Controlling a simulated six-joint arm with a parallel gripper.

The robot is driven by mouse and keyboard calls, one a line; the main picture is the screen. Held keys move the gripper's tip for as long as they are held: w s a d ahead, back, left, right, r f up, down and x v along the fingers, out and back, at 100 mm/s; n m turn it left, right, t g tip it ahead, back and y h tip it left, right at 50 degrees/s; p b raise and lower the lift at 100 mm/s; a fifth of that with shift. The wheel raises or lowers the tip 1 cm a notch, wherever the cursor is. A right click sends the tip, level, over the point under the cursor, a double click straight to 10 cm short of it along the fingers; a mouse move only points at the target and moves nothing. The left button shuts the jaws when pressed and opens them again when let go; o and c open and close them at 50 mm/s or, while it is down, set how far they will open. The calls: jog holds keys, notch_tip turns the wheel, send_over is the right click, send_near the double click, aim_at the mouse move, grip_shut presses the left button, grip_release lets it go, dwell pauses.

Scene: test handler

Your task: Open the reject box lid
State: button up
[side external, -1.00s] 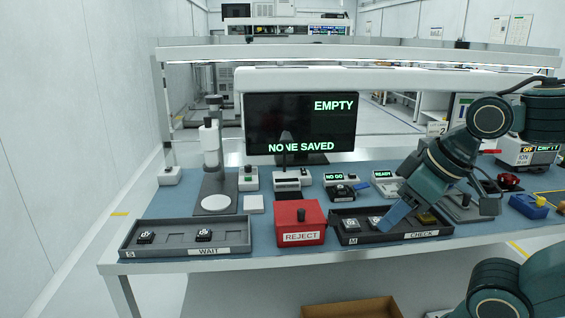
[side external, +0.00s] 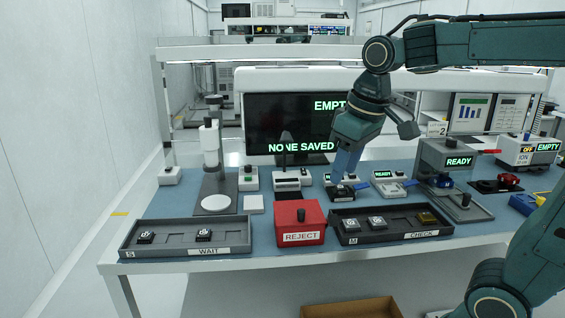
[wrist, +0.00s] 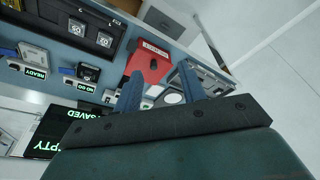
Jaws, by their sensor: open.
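The red reject box (side external: 299,224) stands on the blue bench mat between the two trays, with its red lid closed on top. My gripper (side external: 341,182) is behind and to the right of the box, pointing down, above the small devices. In the wrist view my gripper (wrist: 158,78) is open, two blue fingers apart with nothing between them.
The WAIT tray (side external: 150,252) is left of the box and the CHECK tray (side external: 395,237) is right of it, each holding small chips. A post stand (side external: 212,165) rises at the left. A monitor (side external: 262,125) stands behind. The NO GO and READY devices sit near my gripper.

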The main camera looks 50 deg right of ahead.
aim_at(301, 210)
jog(key=w+d+f+g, duration=0.1)
jog(key=w+d, duration=0.1)
jog(key=w, duration=0.4)
jog(key=w+d+f+g, duration=0.1)
jog(key=w+d, duration=0.1)
jog(key=w, duration=0.4)
jog(key=shift+w+f+g, duration=0.2)
jog(key=shift+f+g, duration=0.1)
jog(key=shift+g, duration=0.1)
jog(key=shift+f, duration=0.1)
notch_tip(301, 210, down, 14)
jog(key=shift+r, duration=0.2)
grip_shut()
